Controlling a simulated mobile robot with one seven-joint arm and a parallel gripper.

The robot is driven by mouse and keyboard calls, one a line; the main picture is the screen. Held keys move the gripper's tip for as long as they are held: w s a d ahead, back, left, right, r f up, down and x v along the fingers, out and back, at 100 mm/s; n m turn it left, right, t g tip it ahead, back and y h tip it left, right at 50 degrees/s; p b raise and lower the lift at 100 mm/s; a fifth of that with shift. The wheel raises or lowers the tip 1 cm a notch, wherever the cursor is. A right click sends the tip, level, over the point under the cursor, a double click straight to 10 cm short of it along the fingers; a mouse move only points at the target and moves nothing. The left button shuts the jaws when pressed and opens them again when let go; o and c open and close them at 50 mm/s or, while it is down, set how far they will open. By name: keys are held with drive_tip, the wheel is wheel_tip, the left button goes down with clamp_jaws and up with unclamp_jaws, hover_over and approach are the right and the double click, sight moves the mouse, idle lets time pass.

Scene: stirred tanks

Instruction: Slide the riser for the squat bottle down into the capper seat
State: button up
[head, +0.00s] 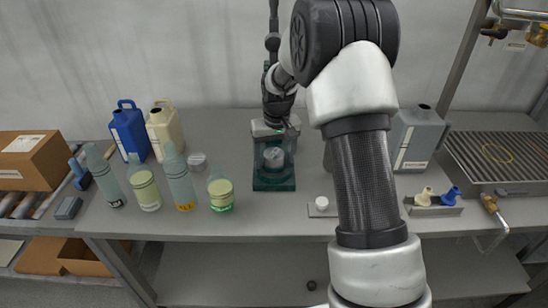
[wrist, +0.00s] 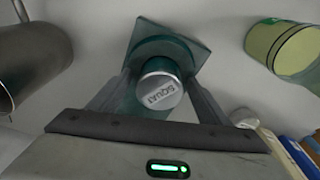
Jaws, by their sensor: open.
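The riser (wrist: 160,90) is a short grey metal cylinder with SQUAT lettered on its end. In the head view, the riser (head: 274,157) shows as a pale disc in the dark green capper (head: 273,184). The capper's green base (wrist: 150,33) and round seat show behind the riser in the wrist view. My gripper (wrist: 158,84) is open, with one finger on each side of the riser; whether they touch it is unclear. The riser appears at the seat, but its depth in it is hidden. The squat bottle cannot be told for certain.
Several bottles with pale liquid (head: 145,190) stand left of the capper, with a small grey round part (head: 196,160) nearby. Blue (head: 128,130) and cream (head: 164,128) jugs stand behind. A grey canister (head: 416,140) is to the right. The bench front (head: 250,217) is clear.

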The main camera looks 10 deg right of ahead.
wheel_tip(320, 180, up, 17)
drive_tip(key=s+p, duration=0.1)
drive_tip(key=s, duration=0.1)
drive_tip(key=shift+s, duration=0.3)
drive_tip(key=shift+d+r, duration=0.1)
drive_tip(key=shift+r, duration=0.05)
drive_tip(key=s+r+t+p, duration=0.2)
drive_tip(key=s+r+p, duration=0.3)
drive_tip(key=s+r, duration=0.9)
drive_tip(key=s+t+p, duration=0.1)
drive_tip(key=s+p, duration=0.3)
drive_tip(key=s, duration=1.2)
drive_tip(key=shift+s+m+t, duration=0.15)
drive_tip(key=shift+m+t, duration=0.25)
